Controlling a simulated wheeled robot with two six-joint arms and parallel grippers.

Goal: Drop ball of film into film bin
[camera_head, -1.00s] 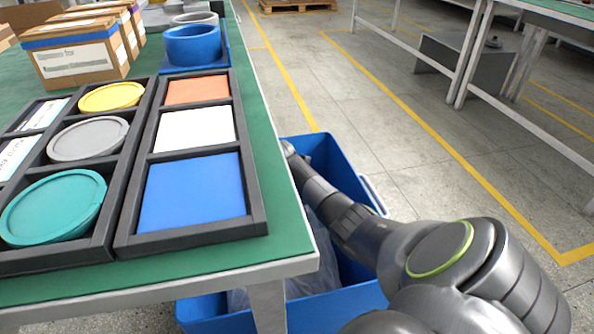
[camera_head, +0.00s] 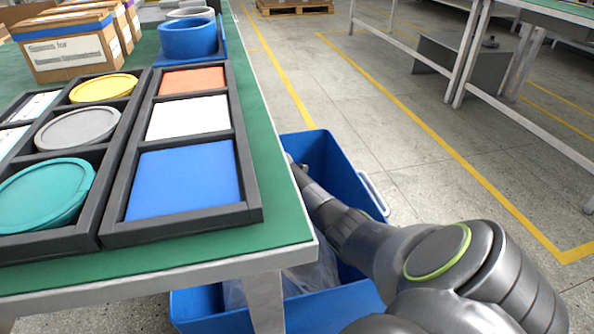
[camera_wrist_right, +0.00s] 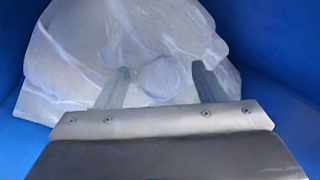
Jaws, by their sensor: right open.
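The film bin (camera_head: 352,166) is a blue tub on the floor beside the green table. Crumpled clear film (camera_head: 312,272) shows low inside it. In the right wrist view, pale film (camera_wrist_right: 75,60) fills much of the space between the bin's blue walls (camera_wrist_right: 285,125). My right arm reaches into the bin in the head view, and its gripper is hidden there. In the right wrist view my right gripper (camera_wrist_right: 159,82) is open. A rounded ball of film (camera_wrist_right: 160,76) shows between its spread fingertips; I cannot tell whether it touches the film below. My left gripper is not in view.
The green table (camera_head: 272,190) stands close along the bin's left side. It holds a dark divided tray (camera_head: 250,212) of coloured pieces, cardboard boxes (camera_head: 75,52) and a blue ring (camera_head: 188,40). Grey floor (camera_head: 440,110) right of the bin is clear.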

